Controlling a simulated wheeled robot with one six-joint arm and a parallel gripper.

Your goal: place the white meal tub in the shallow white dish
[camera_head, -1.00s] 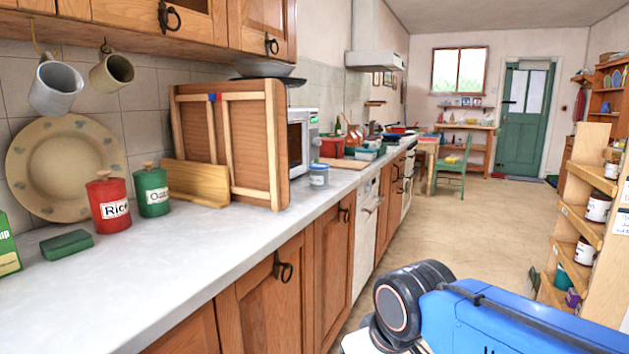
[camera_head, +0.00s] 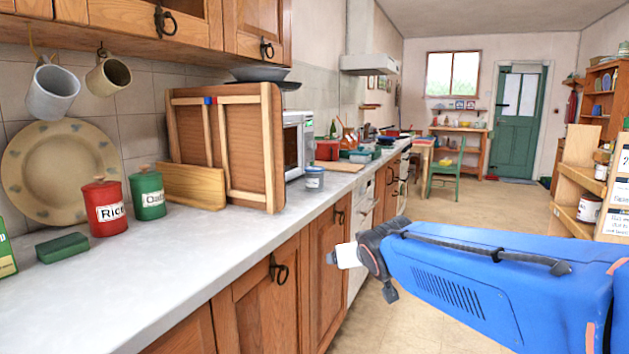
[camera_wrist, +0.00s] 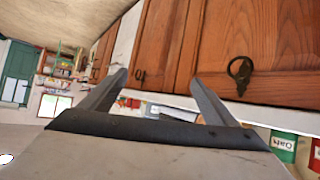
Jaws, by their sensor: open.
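My gripper (camera_head: 333,258) is in front of the cupboard doors, below the worktop edge, at the end of my blue arm. In the wrist view its two grey fingers (camera_wrist: 160,77) are apart with nothing between them. A small pale tub with a blue lid and label (camera_head: 314,179) stands on the worktop by the wooden rack, beyond my gripper. White tubs with dark labels, one clear (camera_head: 589,208), stand on the shelf unit at right. I cannot tell which is the meal tub. I cannot make out a shallow white dish.
The white worktop (camera_head: 150,290) is clear at the front. A red Rice tin (camera_head: 105,207), green Oats tin (camera_head: 148,195) and green block (camera_head: 62,248) stand along its left. The rack (camera_head: 228,150) leans before the microwave (camera_head: 298,145). A shelf unit (camera_head: 575,180) stands right; floor is open between.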

